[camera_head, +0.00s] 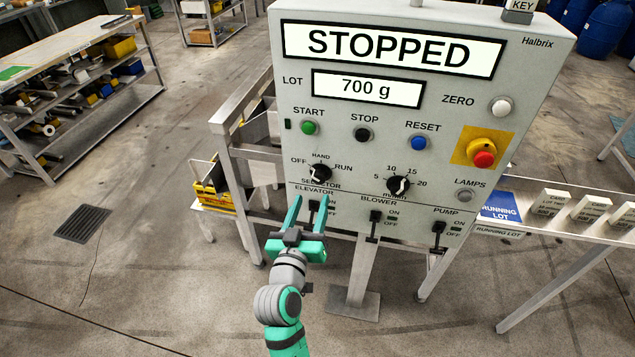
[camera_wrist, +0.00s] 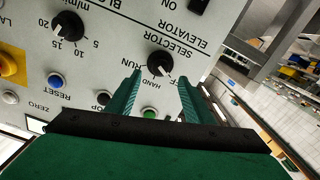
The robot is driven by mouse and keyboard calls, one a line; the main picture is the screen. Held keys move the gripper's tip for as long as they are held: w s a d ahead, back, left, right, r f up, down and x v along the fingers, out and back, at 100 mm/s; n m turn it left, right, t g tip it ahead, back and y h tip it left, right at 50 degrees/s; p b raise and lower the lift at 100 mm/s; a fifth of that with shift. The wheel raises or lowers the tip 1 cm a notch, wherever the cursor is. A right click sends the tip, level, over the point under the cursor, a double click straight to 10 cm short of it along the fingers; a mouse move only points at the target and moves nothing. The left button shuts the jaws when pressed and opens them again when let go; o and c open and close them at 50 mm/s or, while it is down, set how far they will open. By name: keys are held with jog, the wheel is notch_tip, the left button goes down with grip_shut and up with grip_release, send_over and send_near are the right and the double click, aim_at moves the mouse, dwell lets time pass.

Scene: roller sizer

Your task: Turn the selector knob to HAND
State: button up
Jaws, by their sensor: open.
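The selector knob (camera_head: 320,173) is a black round knob on the grey control panel, with OFF at its left, HAND above and RUN at its right. Its white mark is small and seems to lie on the OFF side. My gripper (camera_head: 313,204) is open and empty, its green fingers pointing up just below the knob in the head view. In the wrist view the selector knob (camera_wrist: 160,64) shows at the tips of my gripper (camera_wrist: 160,79), between and just beyond the fingers. I cannot tell whether they touch it.
The panel also bears a green START button (camera_head: 309,127), a black STOP button (camera_head: 362,135), a dial (camera_head: 398,184) and a red stop button (camera_head: 484,158). Three switches, including the elevator switch (camera_head: 313,212), sit below. The display (camera_head: 390,48) reads STOPPED.

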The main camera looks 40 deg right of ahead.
aim_at(318, 181)
jog(key=x, duration=0.8)
jog(key=shift+w+d, duration=0.2)
jog(key=shift+a, duration=0.1)
jog(key=c, duration=1)
